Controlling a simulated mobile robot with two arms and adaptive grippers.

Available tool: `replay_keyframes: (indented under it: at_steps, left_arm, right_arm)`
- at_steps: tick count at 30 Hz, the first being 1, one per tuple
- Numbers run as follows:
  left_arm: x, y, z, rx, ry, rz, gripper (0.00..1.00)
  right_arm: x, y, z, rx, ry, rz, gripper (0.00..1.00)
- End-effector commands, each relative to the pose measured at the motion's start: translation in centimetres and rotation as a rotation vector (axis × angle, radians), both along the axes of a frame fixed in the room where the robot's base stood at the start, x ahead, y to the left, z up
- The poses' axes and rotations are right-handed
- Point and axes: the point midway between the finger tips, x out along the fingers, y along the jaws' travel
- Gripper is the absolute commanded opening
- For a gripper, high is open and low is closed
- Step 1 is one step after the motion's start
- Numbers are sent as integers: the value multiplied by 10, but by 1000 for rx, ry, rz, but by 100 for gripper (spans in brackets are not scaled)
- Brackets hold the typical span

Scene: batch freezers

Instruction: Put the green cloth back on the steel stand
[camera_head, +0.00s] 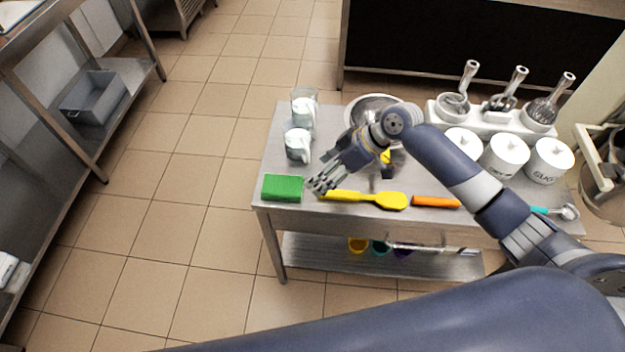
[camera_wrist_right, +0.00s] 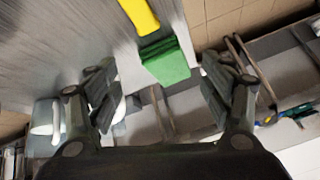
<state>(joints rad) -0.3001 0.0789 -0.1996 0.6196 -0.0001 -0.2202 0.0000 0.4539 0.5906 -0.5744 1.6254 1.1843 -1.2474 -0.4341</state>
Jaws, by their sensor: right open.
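The green cloth (camera_head: 283,188) is a thick folded block lying on the steel stand (camera_head: 345,213), at its front left corner. It also shows in the right wrist view (camera_wrist_right: 166,62), beyond and between my open fingers. My right gripper (camera_head: 318,187) is just right of the cloth, over the stand's front edge area, with its fingers pointing left toward it. The right gripper (camera_wrist_right: 160,88) is open and holds nothing. My left gripper is not in view.
Right of the gripper lie a yellow spatula (camera_head: 378,200) and an orange-handled tool (camera_head: 435,202). White jugs (camera_head: 298,146), a steel bowl (camera_head: 372,108) and white canisters (camera_head: 505,156) stand behind. Open tiled floor (camera_head: 200,200) lies left of the stand.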

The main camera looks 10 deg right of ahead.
Motion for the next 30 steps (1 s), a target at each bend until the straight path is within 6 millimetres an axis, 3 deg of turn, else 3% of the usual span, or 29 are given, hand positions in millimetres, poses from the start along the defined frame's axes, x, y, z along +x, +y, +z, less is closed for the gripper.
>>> replay_keyframes:
  at_steps: [6, 15, 24, 30]
  left_arm:
    - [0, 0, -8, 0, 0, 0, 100]
    - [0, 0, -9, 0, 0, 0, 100]
    - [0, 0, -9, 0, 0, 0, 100]
    - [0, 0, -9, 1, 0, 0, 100]
  right_arm:
    - [-7, -24, 32, -1, -2, 0, 74]
    - [-10, -34, 48, 0, 0, 1, 74]
    - [-14, -31, 44, -2, 4, 3, 74]
    - [-51, -8, 11, -38, 18, -7, 74]
